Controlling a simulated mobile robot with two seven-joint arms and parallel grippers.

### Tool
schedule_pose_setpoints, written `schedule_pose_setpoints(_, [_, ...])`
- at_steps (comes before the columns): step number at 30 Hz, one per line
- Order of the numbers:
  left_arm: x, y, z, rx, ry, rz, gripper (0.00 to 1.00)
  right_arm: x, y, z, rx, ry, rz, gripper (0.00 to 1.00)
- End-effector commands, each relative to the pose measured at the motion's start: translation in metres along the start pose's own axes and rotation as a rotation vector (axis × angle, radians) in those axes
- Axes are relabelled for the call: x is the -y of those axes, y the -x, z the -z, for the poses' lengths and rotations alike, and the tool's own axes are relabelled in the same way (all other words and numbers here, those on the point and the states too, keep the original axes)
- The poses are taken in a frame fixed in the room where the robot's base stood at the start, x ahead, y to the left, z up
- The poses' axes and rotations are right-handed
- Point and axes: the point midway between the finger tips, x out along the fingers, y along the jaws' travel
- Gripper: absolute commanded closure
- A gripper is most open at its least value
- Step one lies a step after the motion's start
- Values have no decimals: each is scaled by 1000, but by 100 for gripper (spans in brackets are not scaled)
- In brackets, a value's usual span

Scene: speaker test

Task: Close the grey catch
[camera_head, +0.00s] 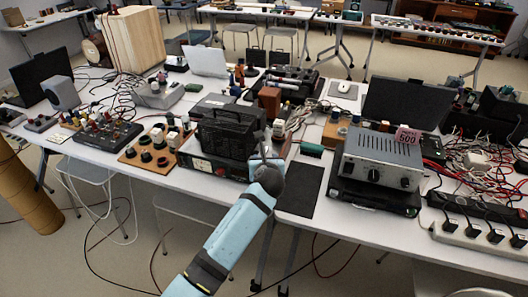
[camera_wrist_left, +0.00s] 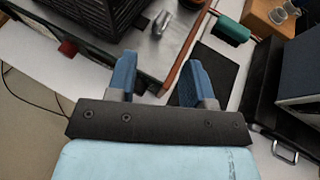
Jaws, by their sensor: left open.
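My left gripper (camera_wrist_left: 158,64) is open, its two blue fingers apart with nothing between them. In the head view my left gripper (camera_head: 266,162) is over the front of the table, at the right end of a low device. A small grey upright piece (camera_wrist_left: 160,24), which looks like the grey catch, stands on the device's light top plate (camera_wrist_left: 152,48), just beyond the fingertips and apart from them. I cannot tell its hinge position. In the head view the gripper largely covers that spot. My right gripper is not in view.
A black ribbed case (camera_head: 228,132) stands left of the gripper. A dark mat (camera_head: 300,190) and a green cylinder (camera_head: 312,149) lie to the right. A silver amplifier (camera_head: 380,158) stands further right. Cables clutter the table; floor space in front is open.

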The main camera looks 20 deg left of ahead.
Motion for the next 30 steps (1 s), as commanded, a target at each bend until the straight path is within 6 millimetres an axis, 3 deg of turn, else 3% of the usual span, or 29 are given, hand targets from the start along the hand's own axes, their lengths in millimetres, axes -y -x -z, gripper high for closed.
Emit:
schedule_pose_setpoints(9, [0,-69,1,0,3,0,53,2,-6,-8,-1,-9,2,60])
schedule_pose_setpoints(15, [0,-100,1,0,2,1,53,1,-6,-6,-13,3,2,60])
schedule_pose_setpoints(21, [0,-112,0,0,3,1,53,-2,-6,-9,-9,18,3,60])
schedule_pose_setpoints(29, [0,-112,0,0,3,2,53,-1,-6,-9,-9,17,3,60])
schedule_pose_setpoints(30, [0,-112,0,0,3,2,60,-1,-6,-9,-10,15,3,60])
